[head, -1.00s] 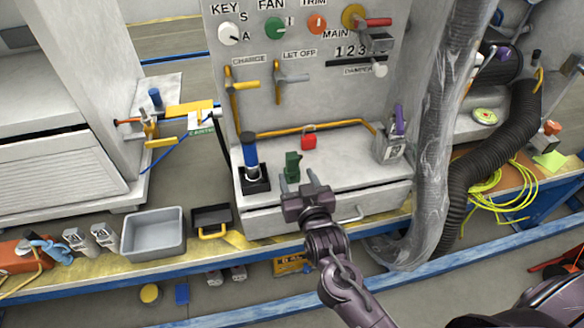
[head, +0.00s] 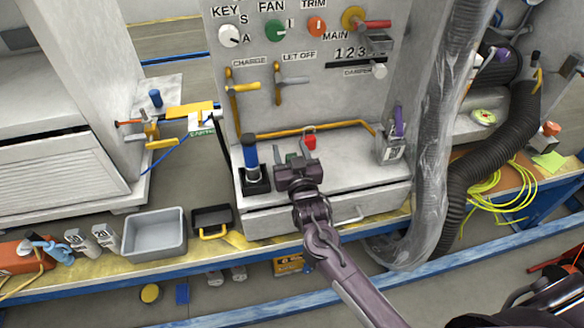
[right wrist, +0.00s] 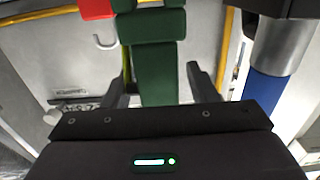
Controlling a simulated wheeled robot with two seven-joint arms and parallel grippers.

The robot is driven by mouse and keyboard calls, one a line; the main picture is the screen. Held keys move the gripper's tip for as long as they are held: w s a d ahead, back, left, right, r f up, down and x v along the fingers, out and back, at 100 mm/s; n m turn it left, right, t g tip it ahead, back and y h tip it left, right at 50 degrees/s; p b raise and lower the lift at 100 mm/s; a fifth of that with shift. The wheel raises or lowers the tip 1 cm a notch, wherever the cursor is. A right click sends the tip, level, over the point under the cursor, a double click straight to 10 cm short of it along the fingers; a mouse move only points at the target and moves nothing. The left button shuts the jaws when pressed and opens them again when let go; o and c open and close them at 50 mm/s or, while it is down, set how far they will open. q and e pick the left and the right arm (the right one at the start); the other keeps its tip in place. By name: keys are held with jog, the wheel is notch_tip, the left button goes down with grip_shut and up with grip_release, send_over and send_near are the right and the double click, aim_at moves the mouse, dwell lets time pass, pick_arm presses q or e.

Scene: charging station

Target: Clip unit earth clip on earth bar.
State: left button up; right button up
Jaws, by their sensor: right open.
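A green block-like piece (head: 291,157), which may be the unit earth clip, stands on the grey unit's ledge. It is mostly hidden behind my right gripper (head: 293,162) in the head view. In the right wrist view the green piece (right wrist: 160,72) stands between the two open fingers of the right gripper (right wrist: 161,85), with a gap on each side. A yellow bar (head: 190,110), possibly the earth bar, is at the left, above a small label with green lettering (head: 201,128). My left gripper is out of view.
A blue-handled post (head: 250,152) stands just left of the gripper. A wrapped hose (head: 435,150) hangs at the right. A grey bin (head: 154,235) stands front left.

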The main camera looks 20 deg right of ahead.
jog(key=c, duration=1.1)
jog(key=shift+r, duration=0.1)
